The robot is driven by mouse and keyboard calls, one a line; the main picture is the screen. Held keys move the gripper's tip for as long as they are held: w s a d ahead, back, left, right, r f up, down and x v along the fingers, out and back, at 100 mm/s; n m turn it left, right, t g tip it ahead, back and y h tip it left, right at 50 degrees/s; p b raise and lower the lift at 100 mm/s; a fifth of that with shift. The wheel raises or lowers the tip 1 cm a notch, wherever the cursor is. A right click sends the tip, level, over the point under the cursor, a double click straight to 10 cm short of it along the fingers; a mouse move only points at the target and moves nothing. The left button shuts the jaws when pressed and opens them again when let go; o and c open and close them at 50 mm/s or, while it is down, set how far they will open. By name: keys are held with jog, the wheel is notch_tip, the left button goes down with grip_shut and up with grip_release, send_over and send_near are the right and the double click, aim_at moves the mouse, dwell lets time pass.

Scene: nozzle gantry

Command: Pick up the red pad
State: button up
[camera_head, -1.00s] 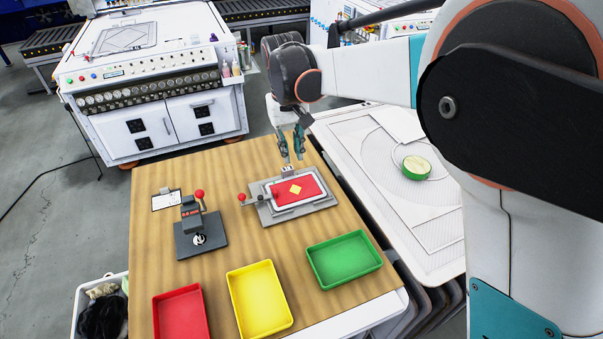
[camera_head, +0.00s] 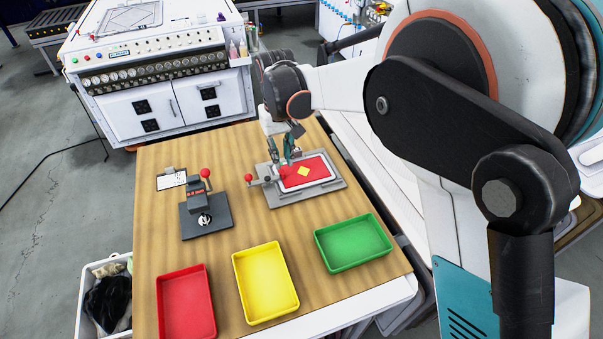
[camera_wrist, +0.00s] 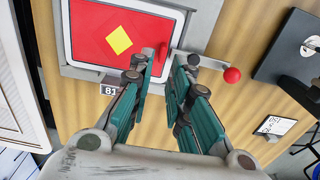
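The red pad (camera_head: 318,168) with a yellow diamond lies flat in a white-rimmed grey fixture (camera_head: 334,188) on the wooden table. It also shows in the wrist view (camera_wrist: 90,38) at the upper left. My gripper (camera_head: 287,160) is at the pad's left end in the head view, its fingers pointing down. In the wrist view my gripper (camera_wrist: 166,58) is open, with a gap between the fingertips. One fingertip overlaps the pad's edge and the other is beyond it, over the fixture side. I cannot tell whether a finger touches the pad.
A lever with a red knob (camera_head: 249,178) sticks out beside the fixture. A dark press with a red knob (camera_head: 206,205) stands to the left, near a small card (camera_head: 171,181). Red (camera_head: 186,304), yellow (camera_head: 266,283) and green (camera_head: 353,243) trays line the front.

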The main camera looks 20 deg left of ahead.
notch_tip(320, 180, down, 5)
jog(key=shift+s+r+b, duration=0.1)
jog(key=shift+r+b, duration=0.1)
jog(key=shift+b, duration=0.7)
grip_shut()
jog(key=shift+r, duration=0.1)
jog(key=shift+r, duration=0.1)
notch_tip(320, 180, up, 20)
jog(key=p, duration=0.6)
notch_tip(320, 180, up, 5)
jog(key=p, duration=0.4)
send_over(282, 170)
jog(key=shift+b, duration=0.3)
